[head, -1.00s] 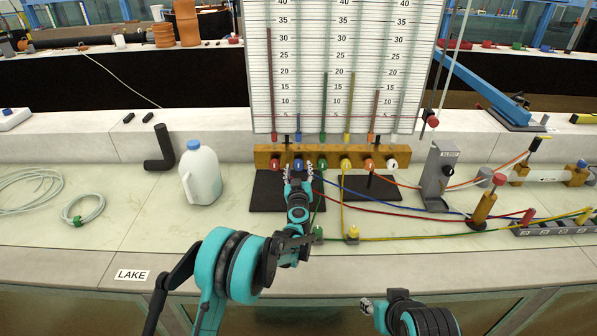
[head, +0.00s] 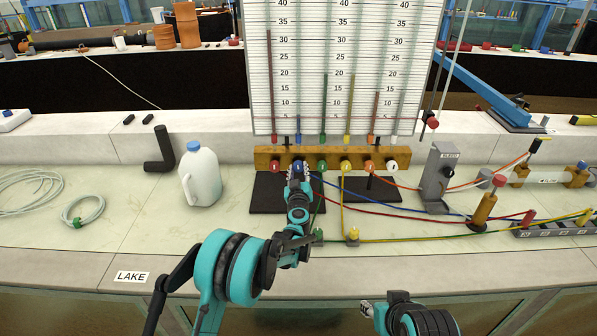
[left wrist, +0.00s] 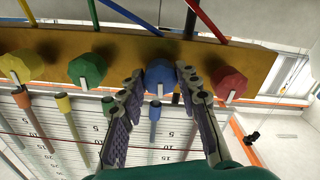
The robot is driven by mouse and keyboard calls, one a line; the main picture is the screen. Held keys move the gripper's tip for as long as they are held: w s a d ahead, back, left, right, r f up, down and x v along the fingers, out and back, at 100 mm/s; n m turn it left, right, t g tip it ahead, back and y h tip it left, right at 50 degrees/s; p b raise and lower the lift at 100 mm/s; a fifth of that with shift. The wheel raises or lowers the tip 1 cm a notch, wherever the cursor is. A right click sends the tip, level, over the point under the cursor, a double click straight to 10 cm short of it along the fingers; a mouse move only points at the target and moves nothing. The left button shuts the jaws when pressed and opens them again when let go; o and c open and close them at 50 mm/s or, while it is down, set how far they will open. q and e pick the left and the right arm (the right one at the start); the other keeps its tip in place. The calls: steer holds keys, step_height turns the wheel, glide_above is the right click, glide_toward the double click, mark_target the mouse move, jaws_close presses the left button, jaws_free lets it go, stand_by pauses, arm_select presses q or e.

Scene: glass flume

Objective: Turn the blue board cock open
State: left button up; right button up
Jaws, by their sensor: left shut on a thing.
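The blue board cock (left wrist: 159,73) is a faceted knob on the yellow-brown wooden bar (left wrist: 120,58), with a white pointer mark that looks upright in the left wrist view. In the head view the blue cock (head: 298,163) is partly covered by my gripper. My left gripper (head: 299,169) is at the bar, shut on the blue cock. In the left wrist view its two fingers (left wrist: 160,78) lie on either side of the knob. My right gripper (head: 367,306) is low in the head view, away from the bar; its jaws are too small to read.
A red cock (head: 275,165) and a green cock (head: 322,165) flank the blue one closely; yellow, orange and white cocks are further right. A scale board (head: 335,60) with coloured tubes stands behind. Coloured hoses cross the bench to the right. A white jug (head: 201,178) stands left.

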arm_select(q)
steer(key=n, duration=0.4)
steer(key=n+b, duration=0.1)
steer(key=n, duration=0.7)
steer(key=shift+n, duration=2.2)
steer(key=o, duration=1.2)
steer(key=shift+c, duration=0.2)
steer(key=s, duration=1.2)
